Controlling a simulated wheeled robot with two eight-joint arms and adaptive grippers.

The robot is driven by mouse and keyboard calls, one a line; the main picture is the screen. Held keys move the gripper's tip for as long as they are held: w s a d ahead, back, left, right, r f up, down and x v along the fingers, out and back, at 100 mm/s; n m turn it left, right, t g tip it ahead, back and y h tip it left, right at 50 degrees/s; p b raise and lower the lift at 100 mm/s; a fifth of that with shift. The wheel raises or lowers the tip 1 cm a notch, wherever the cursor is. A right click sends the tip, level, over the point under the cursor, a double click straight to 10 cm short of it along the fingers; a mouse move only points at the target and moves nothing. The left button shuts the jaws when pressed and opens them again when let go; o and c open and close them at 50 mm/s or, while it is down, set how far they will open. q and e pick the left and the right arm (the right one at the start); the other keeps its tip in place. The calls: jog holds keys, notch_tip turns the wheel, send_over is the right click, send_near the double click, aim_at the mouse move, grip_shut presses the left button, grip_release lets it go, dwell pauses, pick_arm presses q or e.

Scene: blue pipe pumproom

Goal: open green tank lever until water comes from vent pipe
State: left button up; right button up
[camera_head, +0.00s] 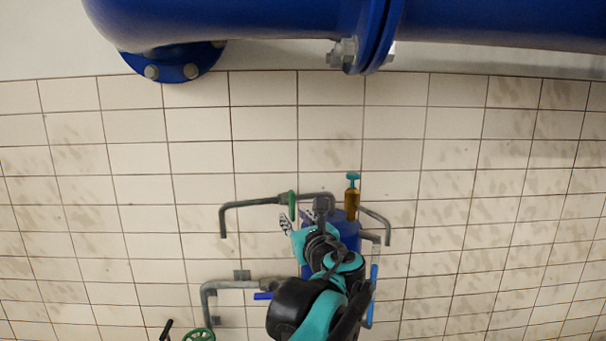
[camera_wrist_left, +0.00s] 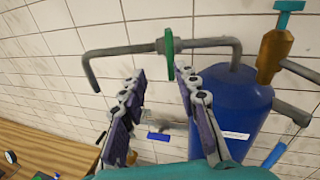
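The green lever (camera_head: 292,205) sits on a grey pipe beside the blue tank (camera_head: 346,232); in the left wrist view the lever (camera_wrist_left: 169,52) hangs roughly upright across the pipe. The pipe's left end, apparently the vent pipe (camera_head: 223,219), bends down; it also shows in the left wrist view (camera_wrist_left: 90,72). No water is visible at its end. My left gripper (camera_head: 297,219) is open, its fingers pointing at the lever; in the left wrist view the gripper (camera_wrist_left: 162,84) has the lever's lower end near the gap between its fingertips. Contact cannot be told. My right gripper is out of view.
A brass valve with a teal handle (camera_head: 352,200) stands right of the lever. A lower grey pipe (camera_head: 209,292) has a blue lever (camera_head: 263,296). A green handwheel (camera_head: 199,335) is at bottom left. A wooden surface (camera_wrist_left: 48,150) lies lower left. Large blue pipes (camera_head: 240,22) run overhead.

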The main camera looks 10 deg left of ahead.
aim_at(294, 197)
pick_arm(q)
jog(key=shift+m+t, duration=0.3)
jog(key=shift+m, duration=0.4)
jog(key=w+a+r, duration=0.1)
jog(key=w, duration=0.1)
jog(key=w+p, duration=0.1)
jog(key=w, duration=0.2)
jog(key=w+a+r, duration=0.1)
jog(key=w, duration=0.1)
jog(key=shift+w+a+r+p, duration=0.15)
jog(key=shift+a+r+p, duration=0.15)
jog(key=shift+r+p, duration=0.1)
jog(key=shift+w+a, duration=0.2)
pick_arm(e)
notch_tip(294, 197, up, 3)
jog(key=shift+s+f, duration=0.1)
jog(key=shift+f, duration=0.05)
pick_arm(q)
grip_shut()
